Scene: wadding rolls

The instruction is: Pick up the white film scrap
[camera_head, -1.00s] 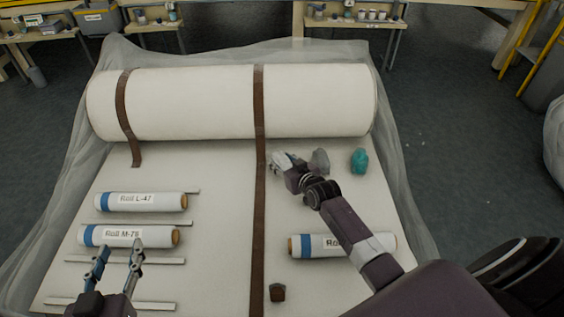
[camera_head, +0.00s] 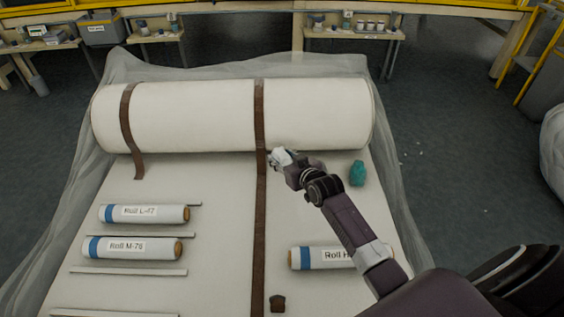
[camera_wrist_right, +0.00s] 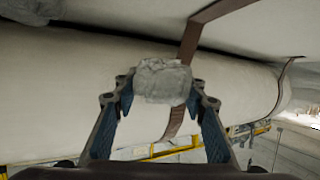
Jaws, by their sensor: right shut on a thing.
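My right gripper (camera_head: 279,158) is at the front of the large white roll, just right of the long brown strap. It is shut on the white film scrap (camera_head: 284,155), a small pale crumpled lump. The right wrist view shows the scrap (camera_wrist_right: 163,81) pinched between both fingertips of the right gripper (camera_wrist_right: 160,92). I cannot tell whether it touches the bed below. My left gripper is not in view.
A teal lump (camera_head: 357,173) lies right of my right arm, and a brown lump (camera_head: 278,303) near the front. Labelled rolls (camera_head: 144,214) lie at left, another (camera_head: 315,258) under my forearm. The large roll (camera_head: 200,115) spans the back.

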